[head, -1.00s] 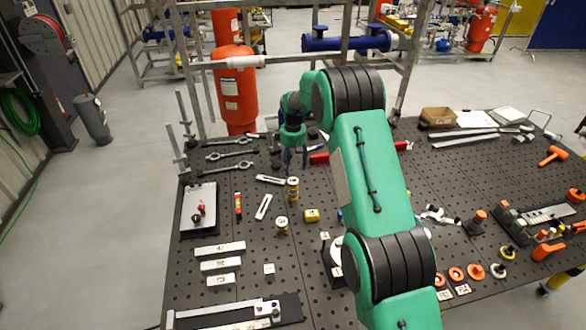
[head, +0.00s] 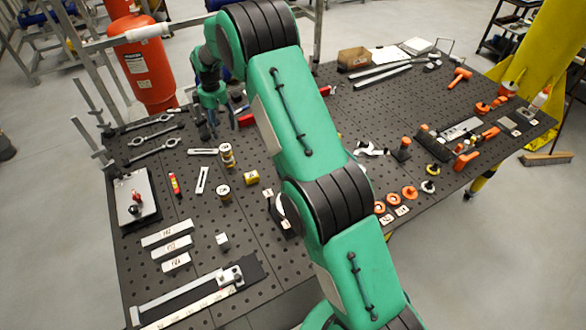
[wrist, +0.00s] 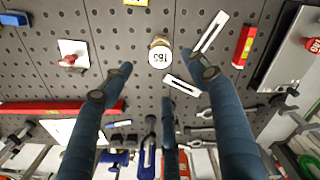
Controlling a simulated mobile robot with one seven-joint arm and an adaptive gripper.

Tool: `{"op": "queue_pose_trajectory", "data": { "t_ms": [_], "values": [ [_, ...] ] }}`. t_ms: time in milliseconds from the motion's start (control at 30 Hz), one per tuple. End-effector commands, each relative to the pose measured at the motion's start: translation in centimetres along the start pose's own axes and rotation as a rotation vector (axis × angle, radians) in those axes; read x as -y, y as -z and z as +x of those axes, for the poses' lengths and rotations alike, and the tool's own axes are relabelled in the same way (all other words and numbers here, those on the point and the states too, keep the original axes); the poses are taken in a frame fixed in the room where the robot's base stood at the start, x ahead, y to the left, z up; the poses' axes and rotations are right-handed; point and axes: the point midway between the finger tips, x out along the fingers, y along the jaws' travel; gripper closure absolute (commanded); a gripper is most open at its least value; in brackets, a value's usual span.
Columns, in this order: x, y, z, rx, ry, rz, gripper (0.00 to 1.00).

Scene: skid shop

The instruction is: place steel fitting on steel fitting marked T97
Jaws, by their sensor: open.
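A short gold-and-grey round fitting with a white label on top (head: 227,155) stands upright on the perforated bench. It also shows in the wrist view (wrist: 160,56), its label upside down and hard to read. A second, similar round fitting (head: 223,192) stands nearer me; its mark is too small to read. I cannot tell which is marked T97. My gripper (head: 222,132) hangs just beyond the first fitting. In the wrist view its dark fingers (wrist: 163,82) are spread apart and empty, with the fitting ahead of them, not touched.
Labelled flat bars (head: 172,247) and a small grey block (head: 222,241) are nearer me. A red bar (wrist: 60,107) lies at the gripper's left. My arm hides mid-bench.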

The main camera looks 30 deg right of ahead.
Motion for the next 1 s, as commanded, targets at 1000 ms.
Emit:
{"op": "queue_pose_trajectory", "data": {
  "t_ms": [1000],
  "values": [
    [12.0,-14.3,-26.0,-0.155,-0.105,0.289,0.41]
  ]
}}
